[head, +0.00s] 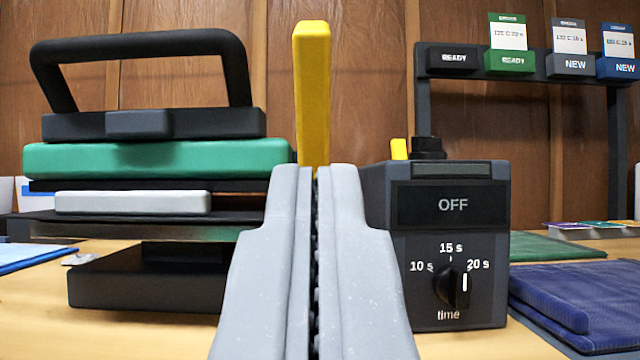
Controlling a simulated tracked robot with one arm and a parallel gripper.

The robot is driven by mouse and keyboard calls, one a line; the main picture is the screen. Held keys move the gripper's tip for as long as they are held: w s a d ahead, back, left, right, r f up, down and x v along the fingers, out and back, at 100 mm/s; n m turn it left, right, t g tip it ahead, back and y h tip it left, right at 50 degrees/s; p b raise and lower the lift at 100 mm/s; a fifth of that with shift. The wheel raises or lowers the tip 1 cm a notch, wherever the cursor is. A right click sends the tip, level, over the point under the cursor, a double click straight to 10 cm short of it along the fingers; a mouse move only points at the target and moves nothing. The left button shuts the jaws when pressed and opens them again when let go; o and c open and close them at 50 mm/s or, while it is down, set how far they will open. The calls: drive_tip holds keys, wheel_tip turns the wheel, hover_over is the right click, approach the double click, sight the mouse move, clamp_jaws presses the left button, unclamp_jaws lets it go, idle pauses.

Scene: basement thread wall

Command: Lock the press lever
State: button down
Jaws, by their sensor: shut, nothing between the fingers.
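The press (155,160) stands at the left, with a black loop handle (150,42) above a green upper plate. A yellow upright bar (312,85), which looks like the press lever, rises at the centre, just right of the green plate. My gripper (315,172) is shut and empty in front of it, with the fingertips overlapping the bar's lower part in the picture. The bar's base is hidden, and I cannot tell whether the fingers touch it. A white block (132,202) lies below the green plate, above the dark lower plate.
A dark control box (450,240) reads OFF, with a time knob (452,287) and a small yellow piece (399,149) by its top. A rack (420,100) holds labelled tags at the right back. Blue folded cloth (570,290) lies at the right.

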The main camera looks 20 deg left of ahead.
sight(317, 76)
drive_tip(key=b+x, duration=0.2)
drive_tip(key=x, duration=0.8)
drive_tip(key=shift+w+r+b, duration=0.15)
drive_tip(key=shift+w+b, duration=0.05)
drive_tip(key=shift+b, duration=0.15)
